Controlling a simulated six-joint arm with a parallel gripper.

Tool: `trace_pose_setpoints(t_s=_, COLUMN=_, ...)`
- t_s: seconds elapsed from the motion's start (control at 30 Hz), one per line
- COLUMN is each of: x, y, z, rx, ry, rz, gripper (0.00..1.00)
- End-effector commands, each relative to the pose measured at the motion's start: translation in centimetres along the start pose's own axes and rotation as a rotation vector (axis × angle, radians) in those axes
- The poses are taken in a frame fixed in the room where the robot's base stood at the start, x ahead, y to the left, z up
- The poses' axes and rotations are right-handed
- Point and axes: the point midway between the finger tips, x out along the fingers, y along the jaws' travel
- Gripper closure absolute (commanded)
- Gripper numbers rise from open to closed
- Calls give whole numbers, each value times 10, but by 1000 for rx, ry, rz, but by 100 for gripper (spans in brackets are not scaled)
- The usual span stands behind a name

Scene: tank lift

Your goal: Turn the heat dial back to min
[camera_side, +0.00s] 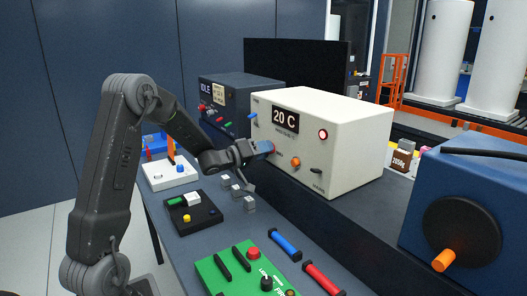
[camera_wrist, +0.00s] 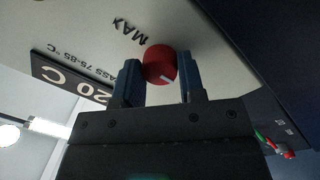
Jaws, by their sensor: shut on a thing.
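The heat dial is a red round knob (camera_wrist: 160,65) on the front of the white box (camera_side: 345,150) whose display (camera_side: 285,120) reads 20 C. My gripper (camera_side: 266,147) is at the box's front face, with its two blue fingers on either side of the dial, shut on it. In the wrist view my gripper (camera_wrist: 160,80) shows a finger at each side of the dial. A short white mark shows on the dial's lower edge there. In the side view my fingers mostly hide the dial.
Below the arm, the bench holds a black box with buttons (camera_side: 192,213), small grey cubes (camera_side: 237,193), a green board (camera_side: 232,272) and blue and red cylinders (camera_side: 286,243). An orange knob (camera_side: 295,162) is right of the dial. A dark IDLE unit (camera_side: 238,98) stands behind left.

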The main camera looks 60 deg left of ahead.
Motion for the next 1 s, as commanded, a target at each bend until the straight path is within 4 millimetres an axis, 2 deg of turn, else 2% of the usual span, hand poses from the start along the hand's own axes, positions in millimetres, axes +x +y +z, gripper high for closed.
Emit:
trace_pose_setpoints(t_s=0.3, x=0, y=0, z=0, rx=-117, ry=6, rz=5, gripper=87)
trace_pose_setpoints(t_s=0.83, x=0, y=0, z=0, rx=-138, ry=8, rz=6, gripper=87)
trace_pose_setpoints(t_s=0.87, x=0, y=0, z=0, rx=-138, ry=8, rz=6, gripper=62)
trace_pose_setpoints(t_s=1.0, x=0, y=0, z=0, rx=-138, ry=8, rz=6, gripper=48)
